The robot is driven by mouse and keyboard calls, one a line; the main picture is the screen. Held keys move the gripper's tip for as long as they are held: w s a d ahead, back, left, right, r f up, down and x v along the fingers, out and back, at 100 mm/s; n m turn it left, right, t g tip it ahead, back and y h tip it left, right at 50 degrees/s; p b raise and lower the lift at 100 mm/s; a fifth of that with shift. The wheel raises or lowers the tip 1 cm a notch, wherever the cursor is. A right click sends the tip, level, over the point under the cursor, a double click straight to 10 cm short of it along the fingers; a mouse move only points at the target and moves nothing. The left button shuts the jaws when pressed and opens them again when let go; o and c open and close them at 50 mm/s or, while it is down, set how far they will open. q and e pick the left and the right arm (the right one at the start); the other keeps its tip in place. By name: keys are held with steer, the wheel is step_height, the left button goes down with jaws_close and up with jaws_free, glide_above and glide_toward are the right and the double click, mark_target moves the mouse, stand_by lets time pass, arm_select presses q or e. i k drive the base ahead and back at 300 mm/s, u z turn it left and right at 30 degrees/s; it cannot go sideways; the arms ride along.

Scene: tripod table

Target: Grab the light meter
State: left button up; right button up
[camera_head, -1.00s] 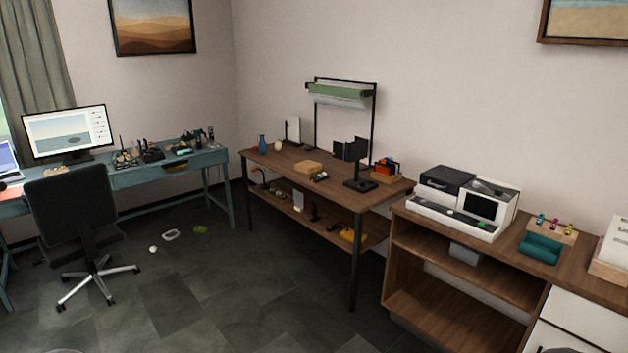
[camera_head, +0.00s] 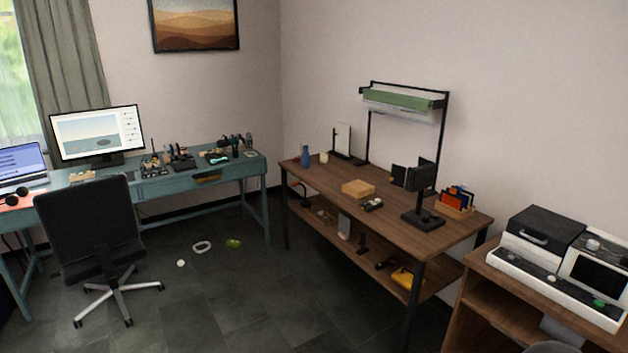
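I cannot pick out the light meter for certain. A small dark device with a pale part (camera_head: 372,204) lies on the wooden table (camera_head: 440,238), in front of a light wooden block (camera_head: 357,188); it is too small to identify. Several small dark items (camera_head: 181,161) on the teal desk (camera_head: 150,190) are also too small to name. Neither gripper shows in the head view.
A black stand with flaps (camera_head: 422,200), a blue vase (camera_head: 305,156) and a green-topped overhead frame (camera_head: 403,99) are on the wooden table. An office chair (camera_head: 90,225) and small floor items (camera_head: 202,247) are at left. A cabinet with a printer-like machine (camera_head: 540,240) is at right.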

mark_target(375, 203)
steer(key=u, duration=0.1)
steer(key=i, duration=1.55)
steer(key=z, duration=0.2)
steer(key=i, duration=1.85)
steer(key=z, duration=0.25)
